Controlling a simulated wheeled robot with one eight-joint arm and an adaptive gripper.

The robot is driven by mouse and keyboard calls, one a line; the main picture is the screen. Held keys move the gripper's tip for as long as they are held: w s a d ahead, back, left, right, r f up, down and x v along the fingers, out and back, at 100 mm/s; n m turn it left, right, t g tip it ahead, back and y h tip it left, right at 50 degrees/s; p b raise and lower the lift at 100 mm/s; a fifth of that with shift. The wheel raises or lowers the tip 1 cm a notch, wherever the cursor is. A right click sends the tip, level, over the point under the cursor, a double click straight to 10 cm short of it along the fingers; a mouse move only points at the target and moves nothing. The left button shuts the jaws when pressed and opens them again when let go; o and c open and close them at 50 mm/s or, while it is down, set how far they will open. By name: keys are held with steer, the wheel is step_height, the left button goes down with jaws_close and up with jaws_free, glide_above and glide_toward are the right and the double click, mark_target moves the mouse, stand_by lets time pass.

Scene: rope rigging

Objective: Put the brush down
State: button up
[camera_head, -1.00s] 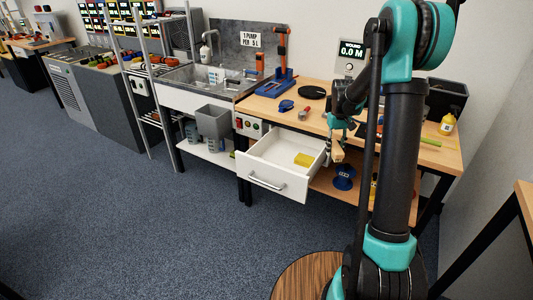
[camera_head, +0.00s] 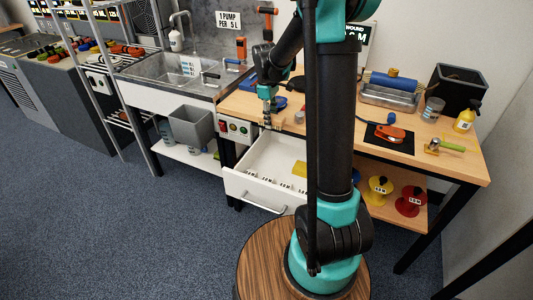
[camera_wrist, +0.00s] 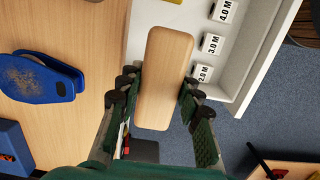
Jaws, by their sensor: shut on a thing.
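The brush (camera_wrist: 166,70) shows in the wrist view as a long pale wooden block with rounded ends. My gripper (camera_wrist: 160,92) is shut on it, with a finger against each long side. Its bristles are hidden. In the head view my gripper (camera_head: 268,122) is at the front edge of the wooden workbench (camera_head: 238,103), beside the open white drawer (camera_head: 262,183). The brush is small and hard to make out there. I cannot tell whether it touches the bench.
The drawer has length labels (camera_wrist: 212,44) and a yellow piece (camera_head: 299,168) inside. A blue piece with a speckled brown top (camera_wrist: 45,78) lies on the bench at left. At right are a black mat (camera_head: 384,142), a metal tray (camera_head: 388,98) and a yellow bottle (camera_head: 465,119).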

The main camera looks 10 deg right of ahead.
mark_target(271, 162)
step_height(271, 162, down, 20)
steer(key=shift+w+d+r, duration=0.1)
steer(key=shift+w, duration=0.05)
stand_by(0.4)
steer(key=o, duration=0.8)
steer(key=shift+o, duration=0.7)
